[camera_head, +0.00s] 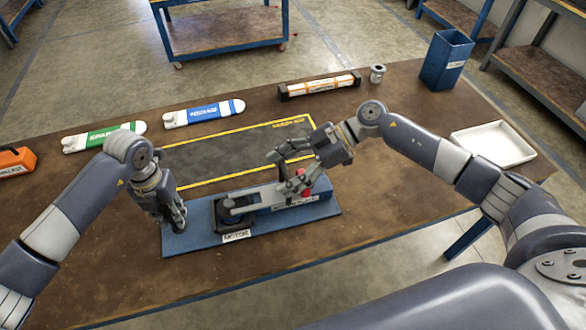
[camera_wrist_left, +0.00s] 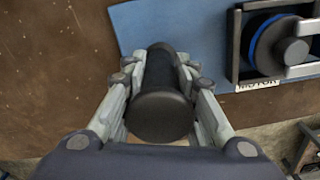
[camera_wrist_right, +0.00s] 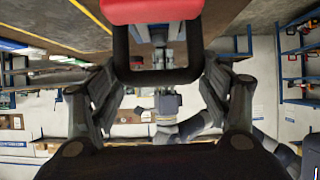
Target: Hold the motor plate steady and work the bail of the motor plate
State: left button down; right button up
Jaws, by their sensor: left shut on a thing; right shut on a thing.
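The motor plate (camera_head: 172,243) is a blue plate lying flat on the brown table, with a round dark motor (camera_head: 232,211) and a pale bar on it. My left gripper (camera_head: 177,216) is at the plate's left end, shut around a black cylindrical grip (camera_wrist_left: 160,108). The motor also shows in the left wrist view (camera_wrist_left: 287,48). My right gripper (camera_head: 284,172) is above the plate's right half. It is shut on the bail, a black loop with a red part (camera_wrist_right: 150,10). The red part (camera_head: 306,180) is partly hidden by the fingers in the head view.
Behind the plate lies a dark mat (camera_head: 225,151) with yellow edging. A white tray (camera_head: 493,145) and blue bin (camera_head: 446,60) stand right.

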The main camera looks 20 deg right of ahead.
jog(key=a+h, duration=0.2)
jog(key=h, duration=0.1)
jog(key=shift+a, duration=0.15)
jog(key=shift+a+f+h, duration=0.3)
jog(key=shift+a+h, duration=0.25)
jog(key=shift+h, duration=0.25)
jog(key=shift+a+f+h, duration=0.5)
jog(key=shift+a+h, duration=0.2)
jog(key=shift+h, duration=0.5)
pick_arm(q)
jog(key=shift+d, duration=0.1)
pick_arm(e)
jog(key=shift+a+f+h, duration=0.15)
jog(key=shift+f+h, duration=0.05)
jog(key=shift+h, duration=0.2)
pick_arm(q)
jog(key=shift+s+d, duration=0.1)
pick_arm(e)
jog(key=shift+s, duration=0.1)
pick_arm(q)
jog(key=shift+r, duration=0.1)
pick_arm(e)
jog(key=o, duration=1.1)
jog(key=shift+a, duration=0.1)
jog(key=o, duration=0.4)
jog(key=shift+f, duration=0.1)
jog(key=shift+a, duration=0.1)
pick_arm(q)
jog(key=shift+a, duration=0.2)
